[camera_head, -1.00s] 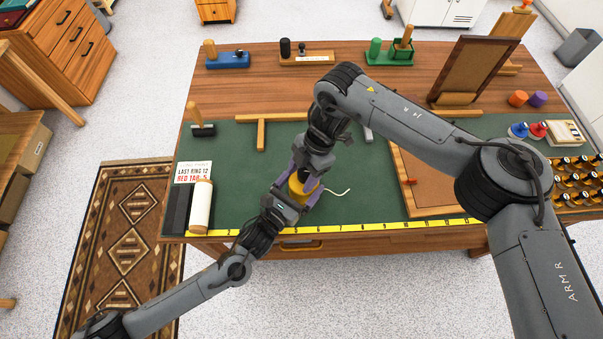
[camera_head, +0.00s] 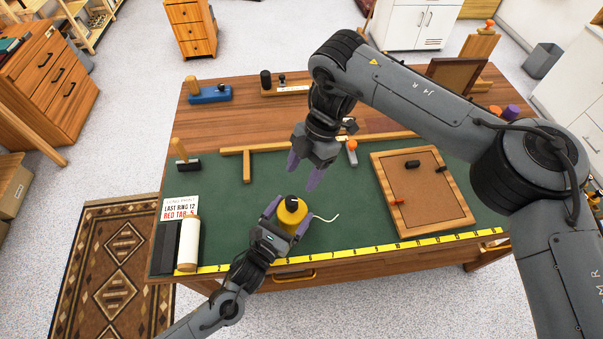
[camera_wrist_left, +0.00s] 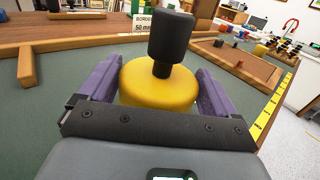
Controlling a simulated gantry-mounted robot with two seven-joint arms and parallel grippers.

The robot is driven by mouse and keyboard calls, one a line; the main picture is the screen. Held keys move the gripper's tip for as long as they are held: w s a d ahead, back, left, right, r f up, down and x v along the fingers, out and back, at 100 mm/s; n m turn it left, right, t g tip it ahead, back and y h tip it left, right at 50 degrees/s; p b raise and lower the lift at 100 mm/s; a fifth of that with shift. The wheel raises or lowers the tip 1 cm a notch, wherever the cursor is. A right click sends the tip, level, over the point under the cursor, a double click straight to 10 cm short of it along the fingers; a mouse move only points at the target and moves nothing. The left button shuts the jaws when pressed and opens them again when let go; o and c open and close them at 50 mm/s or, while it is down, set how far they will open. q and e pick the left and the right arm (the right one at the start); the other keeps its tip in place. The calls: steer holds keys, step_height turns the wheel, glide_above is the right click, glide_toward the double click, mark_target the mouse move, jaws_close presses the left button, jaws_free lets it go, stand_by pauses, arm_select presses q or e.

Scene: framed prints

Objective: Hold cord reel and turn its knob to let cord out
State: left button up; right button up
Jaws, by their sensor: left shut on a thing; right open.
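The cord reel (camera_head: 291,217) is a round yellow body standing on the green mat. Its black knob (camera_head: 292,203) sticks up from the top; in the left wrist view the knob (camera_wrist_left: 171,38) stands upright on a thin stem. A short white cord (camera_head: 326,218) runs out from the reel's right side onto the mat. My left gripper (camera_head: 284,222) is shut on the reel, its purple fingers on either side of the yellow body (camera_wrist_left: 158,82). My right gripper (camera_head: 302,176) is open and empty, fingers pointing down, above and just behind the reel, clear of the knob.
A yellow measuring tape (camera_head: 345,254) runs along the table's front edge. A wooden frame (camera_head: 384,190) lies to the right. A white roll (camera_head: 188,243) and a text card (camera_head: 180,208) are at the left. A wooden T-square piece (camera_head: 246,165) lies behind. Mat left of the reel is clear.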

arm_select(q)
steer(key=o, duration=1)
